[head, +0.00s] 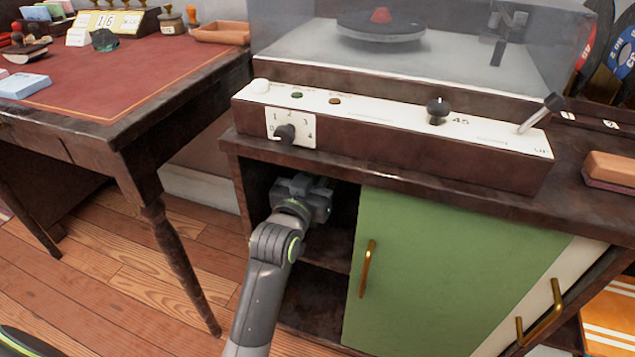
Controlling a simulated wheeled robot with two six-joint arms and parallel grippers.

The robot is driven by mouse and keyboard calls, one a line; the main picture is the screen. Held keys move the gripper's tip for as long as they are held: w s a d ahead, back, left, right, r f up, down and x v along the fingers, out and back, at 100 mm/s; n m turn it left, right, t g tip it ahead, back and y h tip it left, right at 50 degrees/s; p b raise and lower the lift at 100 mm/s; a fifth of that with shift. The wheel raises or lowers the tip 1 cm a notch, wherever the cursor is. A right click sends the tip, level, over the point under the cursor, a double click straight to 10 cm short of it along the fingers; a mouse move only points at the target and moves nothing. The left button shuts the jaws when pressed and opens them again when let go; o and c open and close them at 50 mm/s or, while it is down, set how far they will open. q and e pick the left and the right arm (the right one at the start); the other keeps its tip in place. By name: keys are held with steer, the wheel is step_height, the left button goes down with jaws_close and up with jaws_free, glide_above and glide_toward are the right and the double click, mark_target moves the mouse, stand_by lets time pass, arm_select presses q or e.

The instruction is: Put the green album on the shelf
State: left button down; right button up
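An arm that I take for my left one rises from the bottom edge, left of centre. Its gripper (303,190) is inside the open left compartment of the dark wood cabinet, under the top. Its fingers point away and are hidden, so I cannot tell whether they are open or hold anything. A shelf board (328,248) crosses the compartment below the gripper. I see no green album; the large green panel (455,265) with a brass handle is a cabinet door. My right gripper is not in view.
A record player (390,135) with a clear cover stands on the cabinet. A red-topped desk (90,75) with small items stands at left. A white door with a brass handle (540,318) adjoins the green one. Open wooden floor (150,300) lies at lower left.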

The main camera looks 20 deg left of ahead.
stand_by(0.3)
arm_select(q)
steer(key=shift+f, duration=0.15)
steer(key=c, duration=1.1)
jaws_free()
steer(key=shift+f, duration=0.1)
